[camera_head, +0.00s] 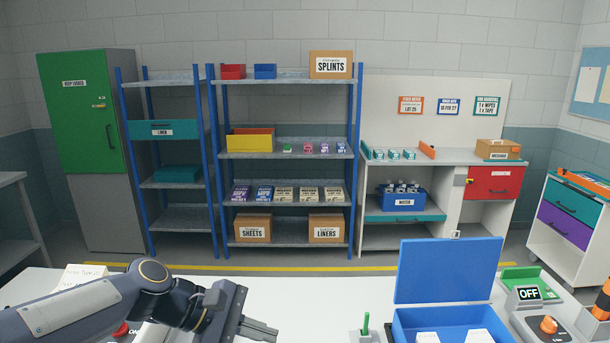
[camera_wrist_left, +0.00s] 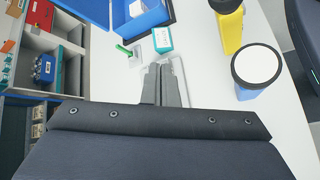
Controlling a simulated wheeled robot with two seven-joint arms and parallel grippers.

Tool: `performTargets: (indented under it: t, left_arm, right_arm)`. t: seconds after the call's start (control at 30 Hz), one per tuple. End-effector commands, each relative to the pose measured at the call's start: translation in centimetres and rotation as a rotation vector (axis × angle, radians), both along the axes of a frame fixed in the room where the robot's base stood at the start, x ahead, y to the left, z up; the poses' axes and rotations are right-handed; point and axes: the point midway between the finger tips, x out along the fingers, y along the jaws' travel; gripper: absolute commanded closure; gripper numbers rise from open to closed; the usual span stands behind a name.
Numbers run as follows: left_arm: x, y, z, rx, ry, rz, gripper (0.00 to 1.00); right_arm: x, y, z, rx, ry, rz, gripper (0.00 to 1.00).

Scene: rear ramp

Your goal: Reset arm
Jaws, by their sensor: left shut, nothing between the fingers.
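My left arm comes in from the left in the head view, low over the white table (camera_head: 310,290). My left gripper (camera_head: 262,330) is shut and empty, with its fingers pointing right. In the left wrist view the closed fingers of my left gripper (camera_wrist_left: 168,84) lie together above the table top, touching no object that I can make out. My right gripper does not show in the head view or the left wrist view.
An open blue box (camera_head: 447,270) stands on the table, also in the left wrist view (camera_wrist_left: 110,15). A green-topped item (camera_head: 365,325) is beside it. An OFF sign device (camera_head: 530,295) is at right. A yellow bottle (camera_wrist_left: 229,28) and white-topped blue container (camera_wrist_left: 257,65) stand near the gripper. Shelves (camera_head: 283,160) line the back.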

Motion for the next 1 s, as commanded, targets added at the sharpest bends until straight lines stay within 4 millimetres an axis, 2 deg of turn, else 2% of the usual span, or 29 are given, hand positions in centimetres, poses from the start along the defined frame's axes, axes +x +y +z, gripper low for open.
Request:
performTargets:
  t: [0.03,0.2,0.3,0.43,0.6,1.0]
  left_arm:
    - [-2.3,1.8,-0.1,0.089,-0.105,-0.038,1.00]
    - [-9.5,7.4,-2.1,0.398,-0.418,-0.222,1.00]
    - [-13.3,10.0,-3.8,0.560,-0.560,-0.335,1.00]
    - [-16.9,12.1,-5.9,0.716,-0.687,-0.462,1.00]
    - [-19.0,13.2,-7.6,0.818,-0.764,-0.560,1.00]
    - [-19.3,13.3,-7.9,0.833,-0.776,-0.578,1.00]
  right_arm:
    - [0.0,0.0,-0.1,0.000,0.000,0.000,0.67]
    - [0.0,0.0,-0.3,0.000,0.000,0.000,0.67]
    - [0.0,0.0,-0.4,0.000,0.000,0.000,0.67]
    - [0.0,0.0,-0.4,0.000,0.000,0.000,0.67]
    - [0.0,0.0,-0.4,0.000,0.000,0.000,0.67]
    - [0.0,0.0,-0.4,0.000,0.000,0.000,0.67]
